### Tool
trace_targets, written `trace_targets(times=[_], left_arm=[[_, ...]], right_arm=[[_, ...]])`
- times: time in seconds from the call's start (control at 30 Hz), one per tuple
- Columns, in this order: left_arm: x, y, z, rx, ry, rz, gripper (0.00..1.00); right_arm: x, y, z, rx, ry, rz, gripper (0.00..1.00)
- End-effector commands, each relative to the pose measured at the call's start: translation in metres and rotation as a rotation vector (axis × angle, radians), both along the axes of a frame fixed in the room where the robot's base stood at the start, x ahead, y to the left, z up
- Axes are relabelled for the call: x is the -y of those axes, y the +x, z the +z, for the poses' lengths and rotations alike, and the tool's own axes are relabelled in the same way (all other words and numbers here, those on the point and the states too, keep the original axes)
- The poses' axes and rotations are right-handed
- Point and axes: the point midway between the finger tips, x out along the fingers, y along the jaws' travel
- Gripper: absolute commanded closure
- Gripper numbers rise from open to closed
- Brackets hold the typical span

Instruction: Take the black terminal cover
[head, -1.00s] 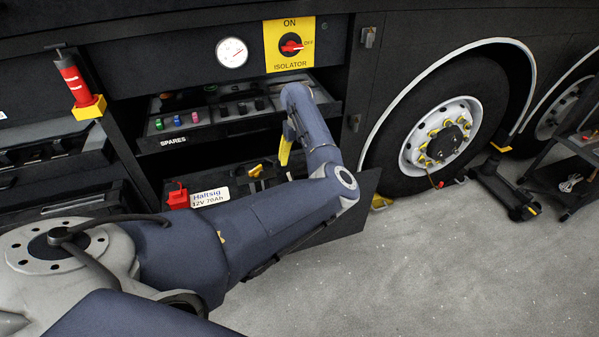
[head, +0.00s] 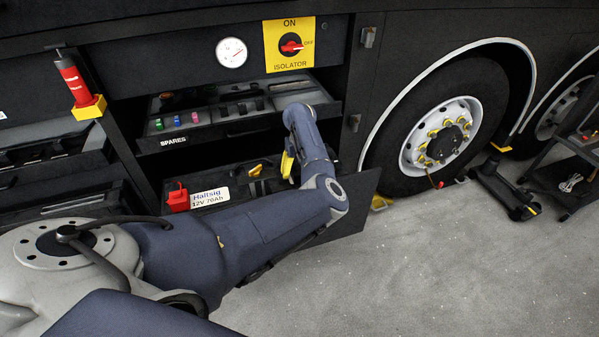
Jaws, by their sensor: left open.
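My left arm reaches across from the left to the open bay in the coach's side. Its gripper (head: 288,166) points down by the battery shelf, mostly hidden by my own wrist; a yellow part of it shows, and it is open. I see nothing held in it. A red terminal cover (head: 178,199) sits at the left end of the battery (head: 209,196), labelled Haftsig 12V 70Ah. Several small black pieces (head: 241,108) stand in the spares tray (head: 174,141) above. I cannot single out the black terminal cover with certainty. My right gripper is not in view.
The red isolator switch (head: 291,47) and a gauge (head: 231,52) are higher. A wheel (head: 440,137) stands right; the floor (head: 420,260) in front is clear.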

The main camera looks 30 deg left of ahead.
Motion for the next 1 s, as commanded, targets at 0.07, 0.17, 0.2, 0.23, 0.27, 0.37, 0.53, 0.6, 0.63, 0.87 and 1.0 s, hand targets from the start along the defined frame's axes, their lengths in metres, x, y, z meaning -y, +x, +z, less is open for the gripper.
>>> trace_targets(times=[0.07,0.17,0.2,0.23,0.27,0.37,0.53,0.6,0.63,0.87,1.0], left_arm=[[0.0000,0.0000,0.0001,0.000,0.000,0.000,0.20],[0.0000,0.0000,0.0002,0.000,0.000,0.000,0.28],[0.0000,0.0000,0.0002,0.000,0.000,0.000,0.32],[0.0001,0.0001,0.0003,0.000,0.000,0.000,0.36],[0.0001,0.0001,0.0003,0.000,0.000,0.000,0.39],[0.0001,0.0001,0.0003,0.000,0.000,0.000,0.51],[0.0002,0.0001,0.0004,0.000,0.000,0.000,0.71],[0.0002,0.0001,0.0004,0.000,0.000,0.000,0.75],[0.0001,0.0002,0.0004,0.000,0.000,0.000,0.75],[0.0002,0.0002,0.0012,0.001,-0.001,0.000,0.75],[0.0003,0.0008,0.0070,0.002,-0.001,0.001,0.75]], right_arm=[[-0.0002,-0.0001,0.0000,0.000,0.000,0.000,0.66],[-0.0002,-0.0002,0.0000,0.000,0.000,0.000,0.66],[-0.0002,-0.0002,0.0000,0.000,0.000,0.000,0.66],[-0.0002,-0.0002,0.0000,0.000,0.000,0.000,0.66],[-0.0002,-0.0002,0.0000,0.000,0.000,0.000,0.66],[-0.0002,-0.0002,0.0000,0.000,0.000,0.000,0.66],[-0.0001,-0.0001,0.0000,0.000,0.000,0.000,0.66],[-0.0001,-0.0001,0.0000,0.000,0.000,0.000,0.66],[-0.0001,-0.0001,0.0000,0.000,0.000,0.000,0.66],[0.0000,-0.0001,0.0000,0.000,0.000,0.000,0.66],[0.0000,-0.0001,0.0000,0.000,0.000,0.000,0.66]])
